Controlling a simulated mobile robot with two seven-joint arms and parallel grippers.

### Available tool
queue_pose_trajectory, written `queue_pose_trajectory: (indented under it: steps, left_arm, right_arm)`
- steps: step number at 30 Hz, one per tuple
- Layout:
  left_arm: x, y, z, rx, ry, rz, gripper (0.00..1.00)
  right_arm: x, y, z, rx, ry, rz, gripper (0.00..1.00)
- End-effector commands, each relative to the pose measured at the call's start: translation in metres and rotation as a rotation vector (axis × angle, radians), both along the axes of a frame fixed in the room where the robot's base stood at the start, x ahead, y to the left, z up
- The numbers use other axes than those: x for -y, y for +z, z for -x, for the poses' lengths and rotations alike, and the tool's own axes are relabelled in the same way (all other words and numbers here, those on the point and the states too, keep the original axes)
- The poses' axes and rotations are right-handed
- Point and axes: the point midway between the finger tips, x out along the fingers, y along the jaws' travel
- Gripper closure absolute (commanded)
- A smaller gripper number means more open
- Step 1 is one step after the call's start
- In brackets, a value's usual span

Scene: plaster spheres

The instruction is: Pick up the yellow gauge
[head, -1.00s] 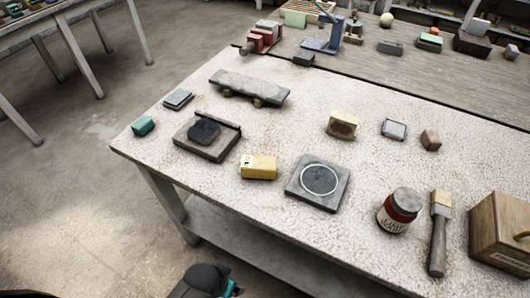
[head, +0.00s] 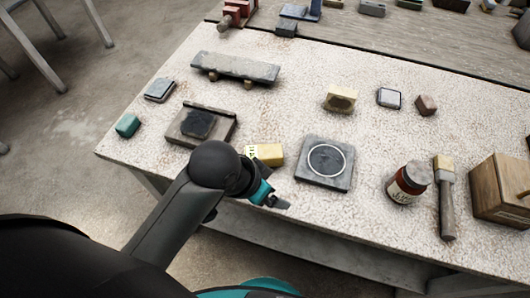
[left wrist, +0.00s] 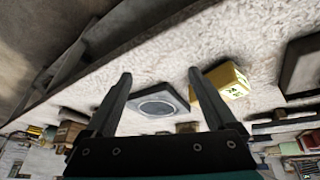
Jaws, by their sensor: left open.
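The yellow gauge (head: 269,153), a small yellow block with dark marks on one face, lies on the pale speckled table near its front edge. My right gripper is not in view.
A dark square plate with a ringed disc (head: 324,163) lies just right of the gauge. A wooden tray with a dark block (head: 222,135) is to its left. Bare table lies behind the gauge.

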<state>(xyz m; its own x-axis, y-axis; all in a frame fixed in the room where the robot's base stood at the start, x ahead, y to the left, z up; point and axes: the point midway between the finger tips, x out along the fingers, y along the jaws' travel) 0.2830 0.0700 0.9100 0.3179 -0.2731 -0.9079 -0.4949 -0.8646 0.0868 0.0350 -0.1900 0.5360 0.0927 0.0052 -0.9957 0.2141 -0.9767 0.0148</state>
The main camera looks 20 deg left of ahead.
Motion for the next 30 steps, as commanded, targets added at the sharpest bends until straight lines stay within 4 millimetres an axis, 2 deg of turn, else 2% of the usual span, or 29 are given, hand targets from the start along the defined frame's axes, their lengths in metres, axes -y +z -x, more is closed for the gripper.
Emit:
queue_pose_trajectory:
  steps: [1,6,13,20,30]
  left_arm:
    - [0.009,0.007,-0.011,0.017,-0.057,0.003,0.1]
    - [0.037,0.025,-0.031,0.028,-0.25,0.003,0.1]
    - [0.049,0.046,-0.051,0.008,-0.476,-0.065,0.1]
    - [0.032,0.067,-0.071,-0.05,-0.629,-0.185,0.1]
    - [-0.022,0.107,-0.098,-0.173,-0.701,-0.354,0.1]
  right_arm:
    - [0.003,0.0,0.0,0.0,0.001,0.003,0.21]
    - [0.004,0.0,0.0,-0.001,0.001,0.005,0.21]
    - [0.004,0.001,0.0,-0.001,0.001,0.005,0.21]
    - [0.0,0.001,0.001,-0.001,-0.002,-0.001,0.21]
    - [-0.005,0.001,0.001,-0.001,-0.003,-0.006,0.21]
